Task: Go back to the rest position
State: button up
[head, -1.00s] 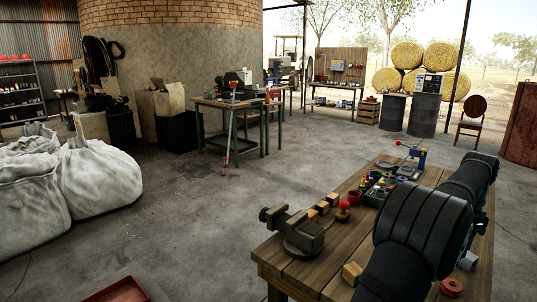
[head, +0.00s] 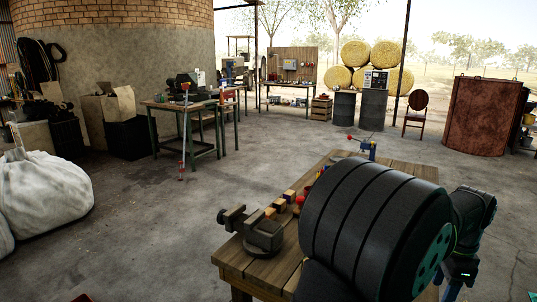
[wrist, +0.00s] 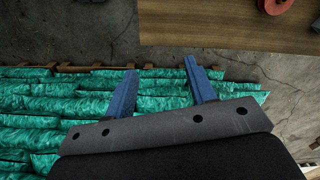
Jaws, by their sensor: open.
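My gripper (wrist: 160,82) shows in the wrist view with its two blue fingers apart and nothing between them. It is over a stack of green bags (wrist: 60,105), near the edge of a wooden workbench (wrist: 220,28). In the head view my arm covers much of the workbench (head: 232,262), and I cannot make out the fingertips there.
A vise (head: 262,236) stands on the bench's near left corner, with wooden blocks (head: 281,203) behind it. White sacks (head: 45,195) lie at left. The concrete floor between is clear.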

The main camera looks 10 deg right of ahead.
jog(key=shift+m, duration=0.4)
jog(key=w+f, duration=0.2)
jog(key=w+a+f, duration=0.1)
jog(key=w+f, duration=0.2)
jog(key=w+a+f, duration=0.1)
jog(key=w+f, duration=0.1)
jog(key=w, duration=0.1)
jog(key=shift+w+a+f, duration=0.1)
jog(key=shift+a+f, duration=0.05)
jog(key=shift+f, duration=0.2)
jog(key=s+r, duration=0.7)
jog(key=s, duration=0.4)
jog(key=w+d+r+n, duration=0.1)
jog(key=w+d, duration=0.3)
jog(key=w, duration=0.2)
jog(key=shift+w+r+n, duration=0.25)
jog(key=shift+w+n, duration=0.05)
jog(key=shift+s, duration=0.1)
